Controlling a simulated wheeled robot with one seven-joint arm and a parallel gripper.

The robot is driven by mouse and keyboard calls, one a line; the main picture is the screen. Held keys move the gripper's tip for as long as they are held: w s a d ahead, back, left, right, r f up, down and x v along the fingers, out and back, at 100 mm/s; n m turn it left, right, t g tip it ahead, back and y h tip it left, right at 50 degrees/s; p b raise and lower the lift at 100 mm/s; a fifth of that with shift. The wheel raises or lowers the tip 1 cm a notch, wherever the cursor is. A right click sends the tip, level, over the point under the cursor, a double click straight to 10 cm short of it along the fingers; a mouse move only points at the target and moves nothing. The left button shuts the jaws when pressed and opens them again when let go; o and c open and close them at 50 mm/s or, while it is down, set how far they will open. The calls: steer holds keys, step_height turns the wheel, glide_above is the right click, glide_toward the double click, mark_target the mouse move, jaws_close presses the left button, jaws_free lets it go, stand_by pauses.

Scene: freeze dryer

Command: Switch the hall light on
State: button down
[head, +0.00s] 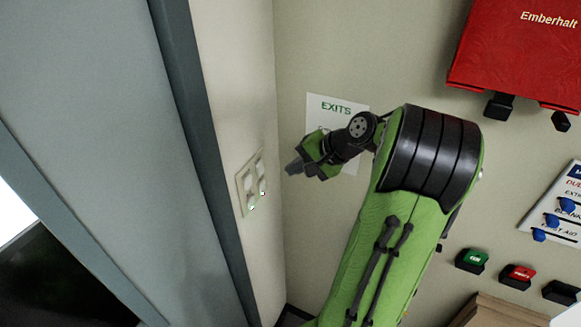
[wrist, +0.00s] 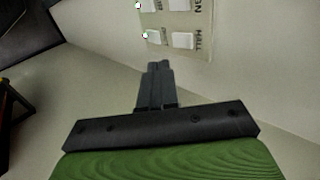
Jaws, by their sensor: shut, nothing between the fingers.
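The switch plate (head: 251,183) is on the narrow pale wall left of my gripper, with several white rockers. In the wrist view the plate (wrist: 206,18) is at the top, partly cut off. The rocker beside the sideways word HALL (wrist: 183,40) is the lower right one. Another rocker (wrist: 154,37) is left of it, with a small bright lamp at its edge. My gripper (head: 293,168) is shut and empty, pointing left toward the plate. In the wrist view its fingertips (wrist: 159,65) are just below the rockers, seemingly apart from them. Whether the HALL rocker is on cannot be told.
An EXITS paper (head: 335,103) hangs on the wall behind my arm. A grey door frame (head: 195,110) stands left of the plate.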

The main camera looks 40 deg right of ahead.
steer(key=w+r+p+v, duration=0.1)
steer(key=p+v, duration=0.1)
steer(key=v, duration=0.5)
step_height(320, 180, down, 6)
steer(key=s+t+y+b, duration=0.1)
steer(key=s+t+b, duration=0.1)
steer(key=b, duration=0.5)
steer(key=shift+s+d+t, duration=0.25)
steer(key=shift+d+t, duration=0.05)
steer(key=shift+t, duration=0.5)
steer(key=b, duration=0.3)
glide_toward(261, 168)
steer(key=w+a+f, duration=0.1)
steer(key=w+f, duration=0.3)
steer(key=w, duration=0.1)
steer(key=shift+w+a+f, duration=0.25)
steer(key=shift+f, duration=0.1)
